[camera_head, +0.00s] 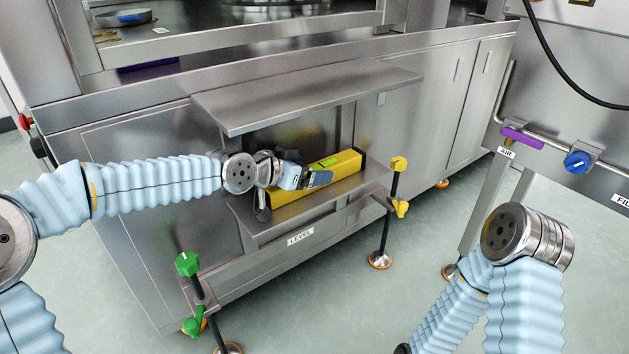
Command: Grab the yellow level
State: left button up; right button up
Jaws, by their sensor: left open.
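The yellow level (347,162) is a long bar lying on a small metal shelf (330,201) on the front of the steel machine. A label reading LEVEL is on the shelf's front edge. My left gripper (318,179) reaches in from the left and is over the level's middle, hiding part of it. Its jaws are open. I cannot tell whether its fingers touch the level. My right arm is at the lower right, but its gripper does not show.
A metal plate (304,94) juts out above the shelf. A green-handled post (189,264) and a yellow-handled post (399,164) stand at the shelf's left and right ends. A pipe with a blue knob (577,161) is at right. The floor between is clear.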

pick_arm(q)
jog(key=shift+w+d+f, duration=0.2)
jog(key=shift+w+d, duration=0.1)
jog(key=c, duration=1.4)
jog(key=shift+c, duration=0.2)
jog(key=shift+r, duration=0.1)
